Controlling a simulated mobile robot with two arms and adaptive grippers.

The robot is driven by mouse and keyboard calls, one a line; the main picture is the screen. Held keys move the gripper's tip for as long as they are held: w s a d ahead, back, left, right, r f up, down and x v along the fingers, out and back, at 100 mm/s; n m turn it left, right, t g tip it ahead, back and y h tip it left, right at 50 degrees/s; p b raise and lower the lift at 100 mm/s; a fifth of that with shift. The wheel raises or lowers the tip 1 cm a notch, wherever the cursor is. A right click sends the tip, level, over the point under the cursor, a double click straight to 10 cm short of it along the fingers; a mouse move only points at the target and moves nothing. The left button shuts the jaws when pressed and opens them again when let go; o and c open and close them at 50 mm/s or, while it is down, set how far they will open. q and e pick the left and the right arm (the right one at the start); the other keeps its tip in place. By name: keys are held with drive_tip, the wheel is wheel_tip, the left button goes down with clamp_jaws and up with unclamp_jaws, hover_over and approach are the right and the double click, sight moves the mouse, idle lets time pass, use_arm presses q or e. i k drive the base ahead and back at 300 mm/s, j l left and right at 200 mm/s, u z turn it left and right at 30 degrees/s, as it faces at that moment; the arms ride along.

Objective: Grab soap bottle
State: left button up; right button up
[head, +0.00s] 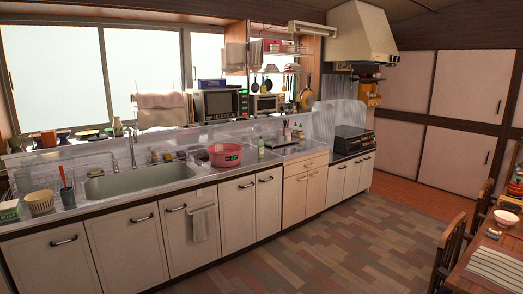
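A small pale-green bottle (261,147), which looks like a soap bottle, stands upright on the counter just right of the pink basin (225,155). Several small bottles (287,133) stand further right near the back of the counter. They are too small to tell whether any of them is a soap bottle. Neither of my grippers shows in the head view.
The counter runs along the window wall with a metal sink (140,181), a dish rack (38,180) and a dark stove (351,139). A dining table (495,262) and a wooden chair (449,255) stand at the right. The floor (300,250) before the cabinets is clear.

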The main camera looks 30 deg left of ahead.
sight(260, 143)
drive_tip(key=i+j+u, duration=0.3)
drive_tip(key=i, duration=0.2)
drive_tip(key=i+u, duration=0.5)
drive_tip(key=i, duration=1.9)
